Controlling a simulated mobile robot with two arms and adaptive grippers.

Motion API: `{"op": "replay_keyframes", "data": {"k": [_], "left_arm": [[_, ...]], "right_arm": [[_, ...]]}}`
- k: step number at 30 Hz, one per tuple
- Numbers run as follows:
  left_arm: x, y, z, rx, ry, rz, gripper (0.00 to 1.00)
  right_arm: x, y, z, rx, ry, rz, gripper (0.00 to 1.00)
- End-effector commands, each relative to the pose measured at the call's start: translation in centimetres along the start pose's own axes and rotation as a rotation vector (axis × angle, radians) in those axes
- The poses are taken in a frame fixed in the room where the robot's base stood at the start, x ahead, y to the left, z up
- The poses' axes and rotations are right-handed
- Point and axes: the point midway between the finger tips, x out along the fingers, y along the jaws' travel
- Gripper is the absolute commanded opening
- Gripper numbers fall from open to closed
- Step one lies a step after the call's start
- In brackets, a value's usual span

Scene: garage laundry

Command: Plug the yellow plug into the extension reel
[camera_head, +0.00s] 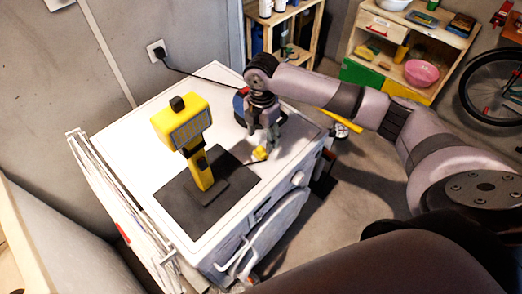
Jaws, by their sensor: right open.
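The yellow plug (260,154) lies on the white top of the washing machine (142,128), at the right edge of a dark mat (177,208). A short dark cord runs from it toward the yellow work lamp (181,128), which stands upright on the mat. My right gripper (262,141) points down just above and behind the plug, open and empty. The extension reel (240,106), dark blue with a little red, stands behind the gripper and is partly hidden by it. Its sockets cannot be made out. My left gripper is out of view.
A black cable (202,77) runs from a wall socket (157,50) toward the reel. A folded white drying rack (108,195) leans at the machine's left side. Shelves (376,52) and a bicycle wheel (498,88) stand at the back right. The machine's left rear top is clear.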

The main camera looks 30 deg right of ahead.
Motion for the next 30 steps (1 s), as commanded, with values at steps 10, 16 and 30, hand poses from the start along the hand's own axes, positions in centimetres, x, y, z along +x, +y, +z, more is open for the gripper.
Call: {"op": "replay_keyframes", "data": {"k": [10, 16, 30], "left_arm": [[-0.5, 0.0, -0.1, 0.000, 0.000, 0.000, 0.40], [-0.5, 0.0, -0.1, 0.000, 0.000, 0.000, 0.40], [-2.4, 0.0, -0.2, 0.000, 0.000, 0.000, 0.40]], "right_arm": [[2.5, 0.0, 0.0, 0.000, 0.000, 0.000, 0.57], [2.5, 0.0, 0.0, 0.000, 0.000, 0.000, 0.57], [7.5, 0.4, 0.2, 0.000, -0.001, 0.000, 0.57]]}}
